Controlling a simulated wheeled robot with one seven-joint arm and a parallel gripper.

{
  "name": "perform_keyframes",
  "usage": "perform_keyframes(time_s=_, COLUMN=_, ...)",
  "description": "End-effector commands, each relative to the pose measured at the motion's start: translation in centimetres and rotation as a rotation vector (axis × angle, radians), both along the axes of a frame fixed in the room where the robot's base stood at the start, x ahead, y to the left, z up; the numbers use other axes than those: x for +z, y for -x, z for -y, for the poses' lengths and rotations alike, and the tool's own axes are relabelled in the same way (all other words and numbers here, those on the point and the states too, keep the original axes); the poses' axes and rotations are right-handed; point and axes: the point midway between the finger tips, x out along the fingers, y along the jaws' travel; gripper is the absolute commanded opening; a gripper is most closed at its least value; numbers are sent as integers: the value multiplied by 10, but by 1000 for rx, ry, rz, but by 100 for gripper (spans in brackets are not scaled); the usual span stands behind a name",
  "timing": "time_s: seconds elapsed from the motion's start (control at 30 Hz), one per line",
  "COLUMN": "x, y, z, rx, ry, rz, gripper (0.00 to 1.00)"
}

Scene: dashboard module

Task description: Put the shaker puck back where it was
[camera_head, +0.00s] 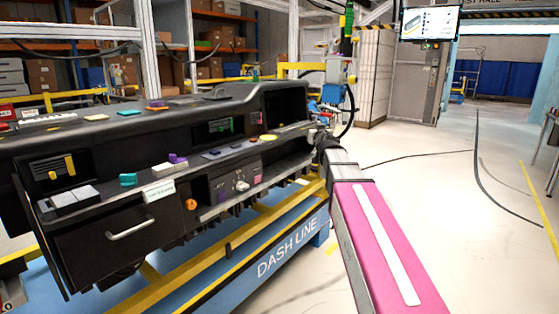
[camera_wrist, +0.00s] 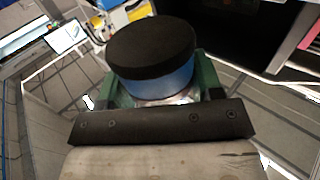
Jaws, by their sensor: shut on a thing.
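The shaker puck (camera_wrist: 150,48), a round disc with a black top and a blue side, sits between the green fingers of my gripper (camera_wrist: 160,88) in the wrist view. My gripper is shut on it, with one finger at each side. The dark gripper bar covers the puck's lower part. In the head view my pink arm link runs up from the lower right to the right end of the black dashboard module (camera_head: 90,113). I cannot clearly make out the gripper or puck there. The puck's former place cannot be told from these frames.
The dashboard's ledges hold several small coloured blocks, a teal block (camera_head: 128,180) and a white labelled box (camera_head: 158,190) among them. A drawer with a grey handle (camera_head: 130,228) is at the lower left. A blue and yellow stand (camera_head: 275,262) carries the module. Open floor (camera_head: 430,180) lies right.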

Motion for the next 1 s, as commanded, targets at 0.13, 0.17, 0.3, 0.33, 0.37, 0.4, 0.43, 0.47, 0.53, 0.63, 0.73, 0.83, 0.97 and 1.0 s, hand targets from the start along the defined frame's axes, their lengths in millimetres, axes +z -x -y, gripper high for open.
perform_keyframes(time_s=0.13, x=-3, y=9, z=15, rx=-45, ry=2, rz=1, gripper=20)
perform_keyframes(time_s=0.17, x=-3, y=10, z=17, rx=-53, ry=2, rz=2, gripper=20)
perform_keyframes(time_s=0.3, x=-4, y=17, z=27, rx=-81, ry=2, rz=2, gripper=20)
perform_keyframes(time_s=0.33, x=-5, y=18, z=29, rx=-86, ry=1, rz=2, gripper=20)
perform_keyframes(time_s=0.37, x=-5, y=19, z=31, rx=-91, ry=1, rz=1, gripper=20)
perform_keyframes(time_s=0.4, x=-5, y=21, z=33, rx=-96, ry=1, rz=1, gripper=20)
perform_keyframes(time_s=0.43, x=-5, y=21, z=34, rx=-99, ry=0, rz=1, gripper=20)
perform_keyframes(time_s=0.47, x=-5, y=22, z=36, rx=-102, ry=1, rz=1, gripper=20)
perform_keyframes(time_s=0.53, x=-6, y=23, z=37, rx=-106, ry=0, rz=1, gripper=20)
perform_keyframes(time_s=0.63, x=-6, y=24, z=38, rx=-108, ry=0, rz=1, gripper=20)
perform_keyframes(time_s=0.73, x=-6, y=24, z=38, rx=-108, ry=-1, rz=1, gripper=20)
perform_keyframes(time_s=0.83, x=-5, y=23, z=38, rx=-108, ry=-1, rz=1, gripper=20)
perform_keyframes(time_s=0.97, x=-6, y=23, z=38, rx=-108, ry=0, rz=0, gripper=20)
perform_keyframes(time_s=1.0, x=-6, y=23, z=38, rx=-108, ry=0, rz=0, gripper=20)
